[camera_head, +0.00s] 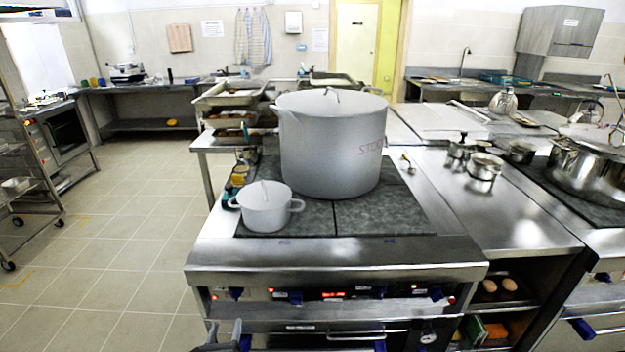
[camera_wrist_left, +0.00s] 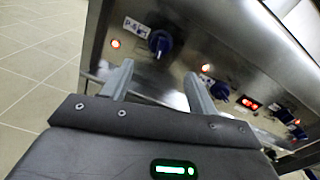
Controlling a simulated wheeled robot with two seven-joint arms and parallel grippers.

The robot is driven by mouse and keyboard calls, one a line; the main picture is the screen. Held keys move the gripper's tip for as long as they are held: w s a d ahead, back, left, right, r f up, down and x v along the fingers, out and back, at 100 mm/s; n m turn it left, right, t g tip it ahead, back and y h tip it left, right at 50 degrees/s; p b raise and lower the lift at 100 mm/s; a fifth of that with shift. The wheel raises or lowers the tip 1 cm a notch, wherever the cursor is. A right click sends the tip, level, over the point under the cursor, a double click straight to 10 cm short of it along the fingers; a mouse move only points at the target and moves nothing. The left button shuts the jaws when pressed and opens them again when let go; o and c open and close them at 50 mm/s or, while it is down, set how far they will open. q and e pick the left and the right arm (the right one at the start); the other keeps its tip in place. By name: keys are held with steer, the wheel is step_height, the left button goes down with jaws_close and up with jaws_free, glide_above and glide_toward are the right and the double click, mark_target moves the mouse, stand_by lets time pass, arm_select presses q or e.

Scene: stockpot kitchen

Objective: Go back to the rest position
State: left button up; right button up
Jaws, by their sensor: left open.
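My left gripper (camera_head: 225,332) is low at the bottom edge of the head view, in front of the stove (camera_head: 330,256). Its two fingers are spread apart with nothing between them. In the left wrist view the gripper (camera_wrist_left: 156,78) points at the stove's front panel, with the knobs and red lights beyond the fingertips. A large grey stockpot (camera_head: 330,150) with red lettering and a lid stands on the dark cooktop. A small white lidded pot (camera_head: 264,210) stands at the cooktop's front left. My right gripper is not seen.
Blue knobs (camera_wrist_left: 160,42) stick out of the stove front near the gripper. An oven handle (camera_head: 355,336) runs below the panel. Several metal pots stand on the right counter (camera_head: 535,230). The tiled floor (camera_head: 110,250) at left is clear. A wheeled rack (camera_head: 20,180) stands at far left.

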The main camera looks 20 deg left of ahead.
arm_select(q)
steer(key=s+d+f+n+g+h, duration=0.1)
steer(key=s+f+n+g, duration=0.35)
steer(key=f+n, duration=0.5)
steer(key=s+d+f+n+g+h, duration=0.1)
steer(key=s+f+n+g, duration=0.3)
steer(key=f+n, duration=0.55)
steer(key=s+d+f+n+g+h, duration=0.1)
steer(key=s+d+f, duration=0.3)
steer(key=s, duration=0.7)
steer(key=s+d+f+n+g+h, duration=0.1)
steer(key=s+d+f+n+g, duration=0.3)
steer(key=s, duration=0.8)
steer(key=s+d+f+n+g+h, duration=0.1)
steer(key=s+d+f, duration=0.3)
steer(key=s, duration=0.7)
step_height(320, 180, down, 3)
steer(key=shift+s+d+r+n+g+h, duration=0.15)
steer(key=shift+s+d+n+g+h, duration=0.2)
steer(key=shift+n+g, duration=0.5)
